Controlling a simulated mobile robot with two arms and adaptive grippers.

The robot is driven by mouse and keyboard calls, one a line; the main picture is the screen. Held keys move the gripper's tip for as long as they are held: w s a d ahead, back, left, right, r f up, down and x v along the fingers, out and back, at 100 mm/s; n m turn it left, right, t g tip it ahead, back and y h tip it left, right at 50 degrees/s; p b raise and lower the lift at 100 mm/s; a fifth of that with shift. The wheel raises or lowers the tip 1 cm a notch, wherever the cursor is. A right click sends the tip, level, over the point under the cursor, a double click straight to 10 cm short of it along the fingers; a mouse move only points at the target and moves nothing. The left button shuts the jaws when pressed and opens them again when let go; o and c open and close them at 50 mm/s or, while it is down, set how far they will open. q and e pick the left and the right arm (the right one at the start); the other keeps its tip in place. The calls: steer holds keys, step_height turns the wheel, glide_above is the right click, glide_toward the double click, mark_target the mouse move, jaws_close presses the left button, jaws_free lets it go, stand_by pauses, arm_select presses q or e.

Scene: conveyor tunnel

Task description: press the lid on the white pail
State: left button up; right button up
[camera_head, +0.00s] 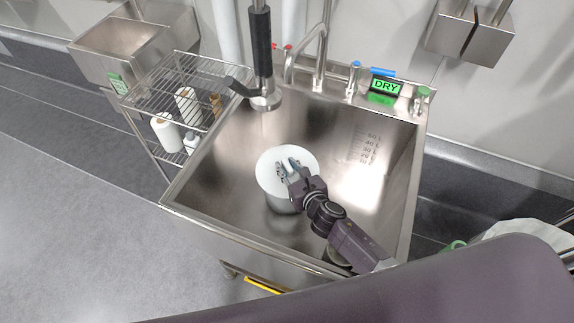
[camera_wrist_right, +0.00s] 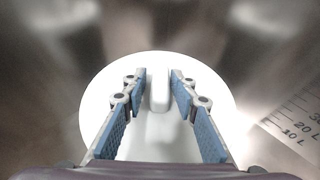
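The round white lid (camera_head: 268,180) is over the white pail (camera_head: 281,204), which stands in the steel sink (camera_head: 236,205). The lid hides the pail's rim, so I cannot tell whether it is seated. My right gripper (camera_head: 287,164) is above the lid's middle, its blue-padded fingers on either side of the knob. The right wrist view shows the lid (camera_wrist_right: 100,105) as a full white disc, with its upright knob (camera_wrist_right: 158,92) between the fingertips (camera_wrist_right: 159,76). My left gripper is out of view.
A faucet (camera_head: 319,62) and a black-handled sprayer (camera_head: 262,60) stand at the sink's back. A green DRY sign (camera_head: 385,87) is on the back ledge. A wire rack (camera_head: 170,85) with white rolls is left of the sink. The sink floor around the pail is clear.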

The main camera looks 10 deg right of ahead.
steer(key=shift+s+d+f, duration=0.2)
steer(key=v, duration=1.1)
steer(key=shift+s+r, duration=0.2)
steer(key=shift+r, duration=0.15)
steer(key=shift+r, duration=0.1)
stand_by(0.5)
